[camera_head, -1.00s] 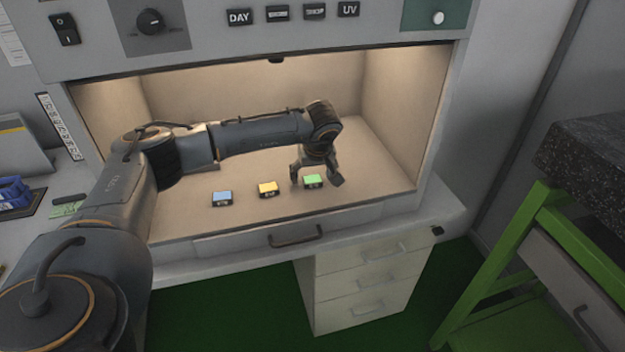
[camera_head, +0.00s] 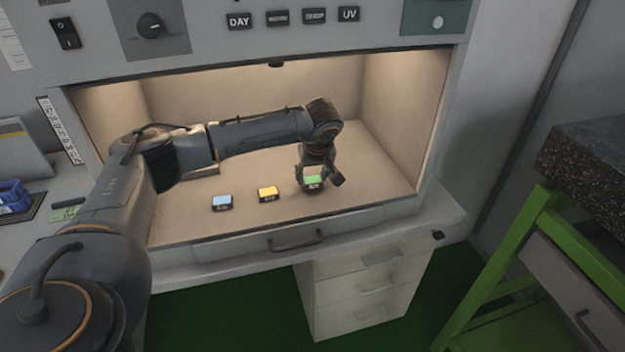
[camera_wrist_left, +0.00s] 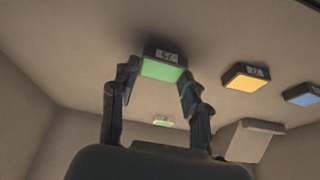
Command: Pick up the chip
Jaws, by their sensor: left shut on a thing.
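The green-topped chip (camera_head: 313,179) is the rightmost of three small dark chips in a row on the cabinet floor. My left gripper (camera_head: 318,182) reaches down over it and is shut on it. In the left wrist view the green chip (camera_wrist_left: 162,71) sits between the two fingers of the left gripper (camera_wrist_left: 160,77). It still appears at floor level; I cannot tell any lift. The yellow chip (camera_head: 267,193) and the blue chip (camera_head: 222,201) lie to its left, apart from the gripper. My right gripper is not in view.
The lit cabinet has side walls (camera_head: 405,110) and a front ledge with a drawer handle (camera_head: 296,239). A pale block (camera_wrist_left: 250,140) shows in the left wrist view. A green-framed stand (camera_head: 505,255) is at the right. Cabinet floor right of the green chip is clear.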

